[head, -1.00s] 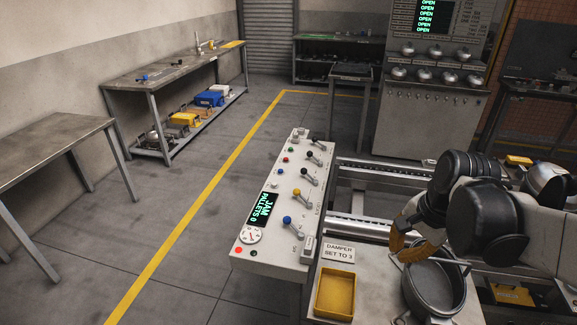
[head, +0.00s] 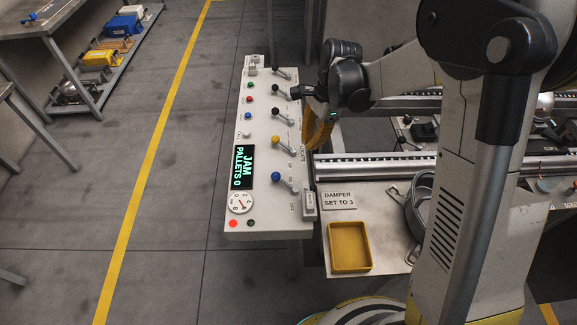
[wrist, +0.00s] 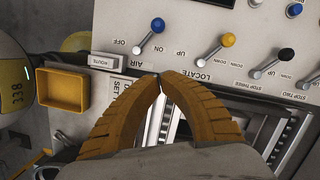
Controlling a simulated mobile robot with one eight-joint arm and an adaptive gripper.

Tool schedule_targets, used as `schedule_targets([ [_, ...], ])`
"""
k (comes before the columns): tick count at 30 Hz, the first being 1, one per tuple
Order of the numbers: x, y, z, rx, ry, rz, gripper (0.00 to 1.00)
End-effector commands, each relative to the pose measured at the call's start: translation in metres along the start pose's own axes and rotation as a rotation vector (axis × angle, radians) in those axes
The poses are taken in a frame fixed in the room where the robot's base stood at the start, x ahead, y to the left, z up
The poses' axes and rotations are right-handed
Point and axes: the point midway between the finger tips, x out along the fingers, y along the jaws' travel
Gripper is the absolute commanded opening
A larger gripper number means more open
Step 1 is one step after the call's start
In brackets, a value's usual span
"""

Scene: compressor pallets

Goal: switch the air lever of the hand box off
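The hand box (head: 262,215) is a pale panel with a row of levers and a green JAM display. Its air lever, with a blue knob (head: 277,178), is the nearest lever in the head view. In the wrist view the blue knob (wrist: 157,25) shows beside ON and OFF labels, above the word AIR. The lever leans toward the ON side. My gripper (wrist: 160,77) has two tan fingers with tips together and nothing between them. In the head view my gripper (head: 316,142) hangs beside the box's right edge, apart from the blue lever; its tips are partly hidden.
A yellow-knobbed lever (head: 276,140) and black-knobbed levers stand farther along the box. A ROUTE switch (wrist: 103,61) sits at the near corner. A yellow tray (head: 350,247), a DAMPER sign (head: 339,201) and a grey pot (head: 416,215) are right of the box.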

Motion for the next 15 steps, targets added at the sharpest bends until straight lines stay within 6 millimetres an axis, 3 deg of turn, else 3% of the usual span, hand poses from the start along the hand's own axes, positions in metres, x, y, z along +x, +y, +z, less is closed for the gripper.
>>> schedule_targets([
  [5,0.016,-0.001,0.000,-0.001,0.000,0.000,0.00],
  [15,0.088,0.000,-0.001,-0.003,0.000,0.000,0.00],
])
